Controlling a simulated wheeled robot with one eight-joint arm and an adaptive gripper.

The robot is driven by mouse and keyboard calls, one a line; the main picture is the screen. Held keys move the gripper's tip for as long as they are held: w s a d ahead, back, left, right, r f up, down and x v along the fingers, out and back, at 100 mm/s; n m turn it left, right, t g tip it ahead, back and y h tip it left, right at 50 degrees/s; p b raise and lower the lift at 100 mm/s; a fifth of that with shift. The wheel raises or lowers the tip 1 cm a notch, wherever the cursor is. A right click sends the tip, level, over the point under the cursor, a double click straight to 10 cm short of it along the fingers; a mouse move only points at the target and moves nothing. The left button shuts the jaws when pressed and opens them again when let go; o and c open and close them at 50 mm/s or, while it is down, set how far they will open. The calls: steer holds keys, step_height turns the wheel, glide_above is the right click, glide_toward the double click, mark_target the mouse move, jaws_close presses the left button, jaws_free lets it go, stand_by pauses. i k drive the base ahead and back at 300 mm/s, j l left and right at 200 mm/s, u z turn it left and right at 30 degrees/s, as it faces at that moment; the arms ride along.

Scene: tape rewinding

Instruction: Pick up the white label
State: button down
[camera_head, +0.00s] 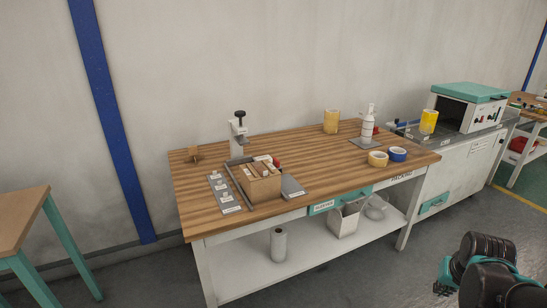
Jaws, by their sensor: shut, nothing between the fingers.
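A grey strip (222,192) lies on the workbench, left of a wooden box, with several small white labels (226,199) along it. A small grey sloped plate (292,187) right of the box also bears a whitish mark. A white piece (262,158) shows at the top back of the wooden box (259,184). I cannot tell which of these is the task's white label; they are too small to read. Only black and teal links of my arm show at the lower right, well away from the bench. My gripper is not in view.
The wooden workbench (325,160) carries a clamp-like stand (238,138), a white bottle (368,124), and yellow (378,159) and blue (397,154) tape rolls. A tan roll (331,121) stands at the back. The bench's middle is clear. A white machine (467,107) stands right.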

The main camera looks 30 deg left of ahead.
mark_target(227, 198)
steer(key=i+u, duration=0.1)
steer(key=u, duration=0.3)
steer(key=i+u, duration=0.15)
steer(key=u, duration=0.25)
steer(key=i+u, duration=0.1)
steer(key=u, duration=0.3)
steer(key=i+l+u, duration=0.5)
steer(key=i+l, duration=0.6)
